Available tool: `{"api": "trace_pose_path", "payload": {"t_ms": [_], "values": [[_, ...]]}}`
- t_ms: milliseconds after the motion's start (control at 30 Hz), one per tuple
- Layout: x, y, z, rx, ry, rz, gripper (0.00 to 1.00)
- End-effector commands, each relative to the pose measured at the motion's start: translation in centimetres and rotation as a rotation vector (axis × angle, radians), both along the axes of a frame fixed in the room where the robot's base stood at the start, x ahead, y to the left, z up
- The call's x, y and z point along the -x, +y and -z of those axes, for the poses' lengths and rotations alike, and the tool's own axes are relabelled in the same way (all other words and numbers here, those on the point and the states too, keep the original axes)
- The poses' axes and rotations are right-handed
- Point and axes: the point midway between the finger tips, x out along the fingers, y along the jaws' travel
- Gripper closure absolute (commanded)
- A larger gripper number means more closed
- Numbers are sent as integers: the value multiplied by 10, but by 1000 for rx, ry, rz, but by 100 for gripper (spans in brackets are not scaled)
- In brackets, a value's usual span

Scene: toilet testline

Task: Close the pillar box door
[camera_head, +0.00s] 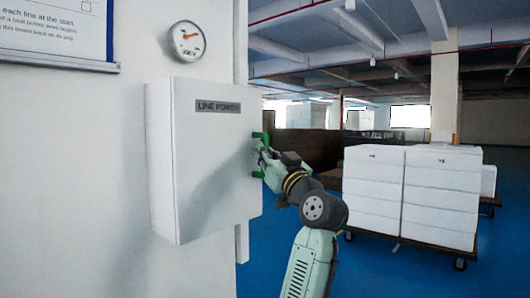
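The pillar box is a white cabinet on the white pillar, and its left side wall (160,165) shows. Its door (210,170) has a grey "LINE POWER" label (217,107). The door's right edge reaches past the pillar's edge, and I cannot see any gap to tell how far it stands open. A green handle (258,174) is at the door's right edge. My gripper (264,158) is at this handle, coming from the right, and covers its middle part. The fingers are small and partly hidden, so I cannot tell whether they are shut on the handle.
A round gauge (187,40) and a notice board (60,30) are on the pillar (100,220) above and left of the box. White boxes (410,190) stand on a cart (420,250) to the right of my arm. Blue floor (375,275) is clear in front of the cart.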

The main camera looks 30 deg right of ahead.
Motion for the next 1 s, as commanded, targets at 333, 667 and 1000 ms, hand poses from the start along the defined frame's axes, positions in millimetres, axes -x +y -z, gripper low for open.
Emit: {"api": "trace_pose_path", "payload": {"t_ms": [333,667,1000], "values": [[-4,2,-1,-1,1,-3,80],[-5,2,1,-1,4,-4,80],[35,3,15,0,-1,1,80]]}}
